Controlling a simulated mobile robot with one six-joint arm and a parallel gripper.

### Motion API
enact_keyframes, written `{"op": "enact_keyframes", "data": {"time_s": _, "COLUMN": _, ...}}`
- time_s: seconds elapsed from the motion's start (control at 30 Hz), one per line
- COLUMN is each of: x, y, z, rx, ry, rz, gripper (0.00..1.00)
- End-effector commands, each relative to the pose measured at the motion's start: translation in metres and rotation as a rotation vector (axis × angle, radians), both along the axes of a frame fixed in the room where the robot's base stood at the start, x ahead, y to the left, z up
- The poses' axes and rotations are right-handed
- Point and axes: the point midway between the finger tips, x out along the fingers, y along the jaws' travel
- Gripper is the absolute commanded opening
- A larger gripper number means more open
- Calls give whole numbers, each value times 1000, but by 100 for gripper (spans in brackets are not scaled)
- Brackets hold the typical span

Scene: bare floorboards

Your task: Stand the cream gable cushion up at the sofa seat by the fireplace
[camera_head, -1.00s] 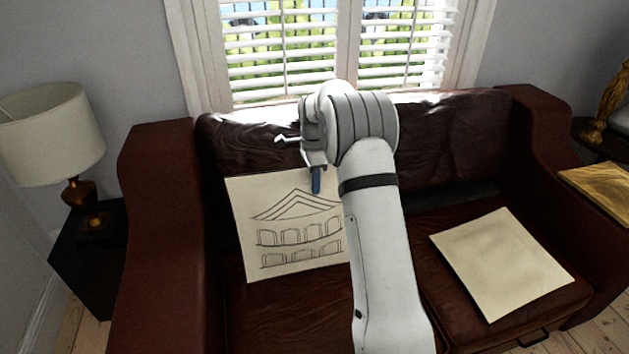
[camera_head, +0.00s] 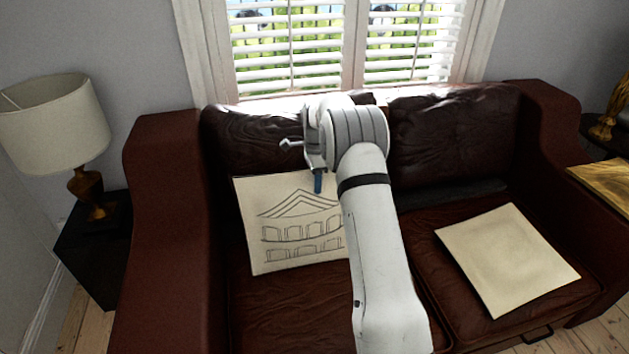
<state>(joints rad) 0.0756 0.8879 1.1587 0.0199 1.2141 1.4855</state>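The cream gable cushion (camera_head: 290,240), printed with a gabled building with arched windows, leans upright against the backrest at the left seat of the dark red leather sofa (camera_head: 270,310). My arm hides its right edge. My gripper (camera_head: 318,182) is at the cushion's top edge; one blue-tipped finger shows in front of its face. The other finger is hidden, so I cannot tell whether it grips the cushion. No fireplace is in view.
A plain cream cushion (camera_head: 505,258) lies flat on the right seat. A lamp (camera_head: 60,130) on a dark side table (camera_head: 95,245) stands left of the sofa. A wooden board (camera_head: 605,190) lies at the right arm. A window with blinds is behind.

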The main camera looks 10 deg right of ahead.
Motion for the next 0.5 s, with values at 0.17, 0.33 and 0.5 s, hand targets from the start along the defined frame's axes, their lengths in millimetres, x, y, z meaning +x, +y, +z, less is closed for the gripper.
{"op": "enact_keyframes", "data": {"time_s": 0.17, "x": 0, "y": 0, "z": 1, "rx": 0, "ry": -1, "rz": 0, "gripper": 52}}
{"op": "enact_keyframes", "data": {"time_s": 0.33, "x": 0, "y": -1, "z": 0, "rx": 0, "ry": 0, "rz": -1, "gripper": 64}}
{"op": "enact_keyframes", "data": {"time_s": 0.5, "x": 0, "y": -1, "z": 0, "rx": 0, "ry": 1, "rz": -1, "gripper": 64}}
